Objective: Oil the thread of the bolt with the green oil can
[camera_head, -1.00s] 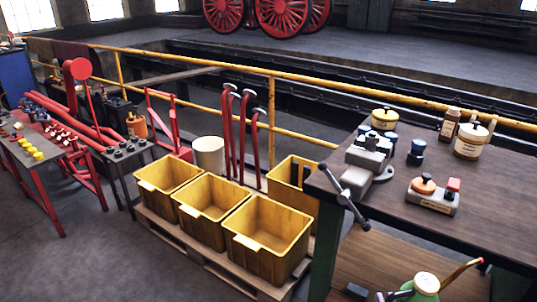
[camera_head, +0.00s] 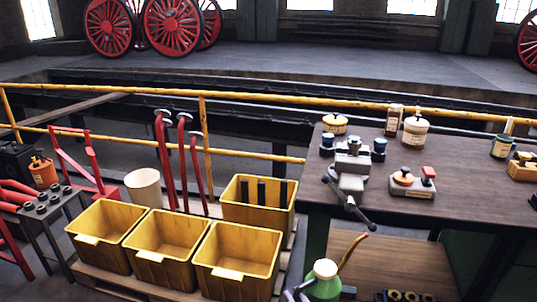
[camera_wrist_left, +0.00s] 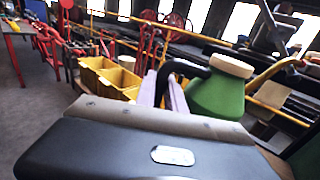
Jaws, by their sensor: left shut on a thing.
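The green oil can (camera_head: 325,283) is at the bottom of the head view, with a cream cap and a thin copper-coloured spout rising to the right. It also shows close up in the left wrist view (camera_wrist_left: 217,97). My left gripper (camera_head: 297,294) is shut on its dark handle; the fingers also show at the handle in the left wrist view (camera_wrist_left: 172,92). The can is held in front of the workbench (camera_head: 455,210). A grey vise (camera_head: 350,168) stands at the bench's left end. I cannot make out a bolt for certain. My right gripper is not in view.
Yellow bins (camera_head: 238,258) stand on a pallet left of the bench. A block with red and orange knobs (camera_head: 412,184), tins and jars (camera_head: 415,130) stand on the bench. Its front middle is clear. A lower shelf (camera_head: 400,262) is below. A yellow railing (camera_head: 250,100) runs behind.

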